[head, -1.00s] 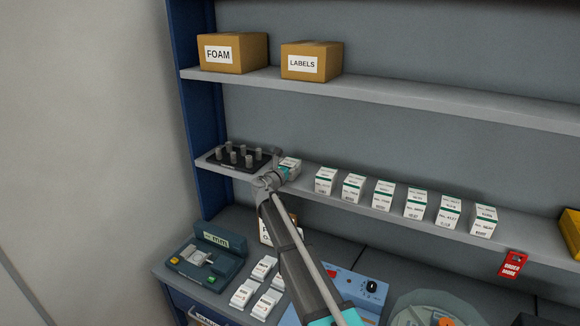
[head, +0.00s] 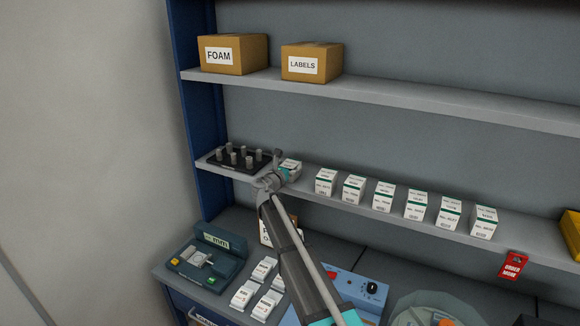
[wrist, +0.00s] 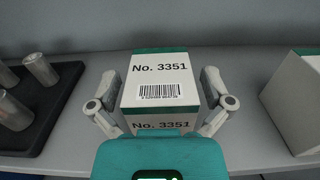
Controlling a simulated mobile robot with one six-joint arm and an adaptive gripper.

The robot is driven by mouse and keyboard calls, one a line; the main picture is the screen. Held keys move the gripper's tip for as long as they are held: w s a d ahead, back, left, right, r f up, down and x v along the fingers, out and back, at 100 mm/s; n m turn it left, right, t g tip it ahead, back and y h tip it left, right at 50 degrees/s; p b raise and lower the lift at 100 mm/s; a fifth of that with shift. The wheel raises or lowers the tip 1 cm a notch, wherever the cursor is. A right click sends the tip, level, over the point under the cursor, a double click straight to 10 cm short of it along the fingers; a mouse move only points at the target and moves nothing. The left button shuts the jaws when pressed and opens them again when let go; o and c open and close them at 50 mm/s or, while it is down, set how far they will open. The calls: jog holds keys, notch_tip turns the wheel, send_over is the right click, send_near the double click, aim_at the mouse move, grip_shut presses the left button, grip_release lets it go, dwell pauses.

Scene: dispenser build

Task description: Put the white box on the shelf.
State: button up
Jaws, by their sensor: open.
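A white box with a green band and the label No. 3351 (wrist: 158,80) stands upright on the lower shelf (head: 390,226). It also shows in the head view (head: 291,166), partly hidden behind my gripper. My gripper (wrist: 160,92) is open, with one finger on each side of this box; small gaps show between fingers and box. In the head view my gripper (head: 281,170) is at the shelf's left part, and its fingertips are hard to make out.
A black tray (head: 222,166) with several grey cylinders stands left of the box. Several similar white boxes (head: 354,188) stand in a row to the right. The upper shelf (head: 400,98) holds cartons marked FOAM (head: 234,54) and LABELS (head: 312,62). A red sign (head: 513,265) hangs at the shelf edge.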

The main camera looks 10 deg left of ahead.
jog(key=v, duration=1.2)
dwell(0.6)
jog(key=s+d+f+m+g, duration=0.1)
jog(key=d+m, duration=0.1)
jog(key=d, duration=0.2)
jog(key=s+d+f+m+g+h, duration=0.1)
jog(key=d+f+m+g, duration=0.1)
jog(key=d, duration=0.3)
jog(key=s+d+f+m+g, duration=0.1)
jog(key=d+f+m, duration=0.1)
jog(key=d+m, duration=0.2)
jog(key=shift+d+g+h, duration=0.2)
jog(key=shift+g+h, duration=0.1)
jog(key=shift+h, duration=0.1)
jog(key=s+d+f+m+g, duration=0.3)
jog(key=s+d+m, duration=0.1)
jog(key=d+m, duration=0.15)
jog(key=s+d+f+m+g, duration=0.3)
jog(key=s+d+f+m, duration=0.1)
jog(key=d, duration=0.3)
jog(key=s+d+f+m+g+y, duration=0.3)
jog(key=s+m+y, duration=0.1)
jog(key=s+m, duration=0.3)
jog(key=s+d+f+m+g+y, duration=0.3)
jog(key=s+m, duration=0.4)
jog(key=s, duration=0.4)
jog(key=shift+s+d+f+y, duration=0.25)
jog(key=shift+s+d+y, duration=0.05)
jog(key=shift+d+y, duration=0.25)
jog(key=shift+m, duration=0.25)
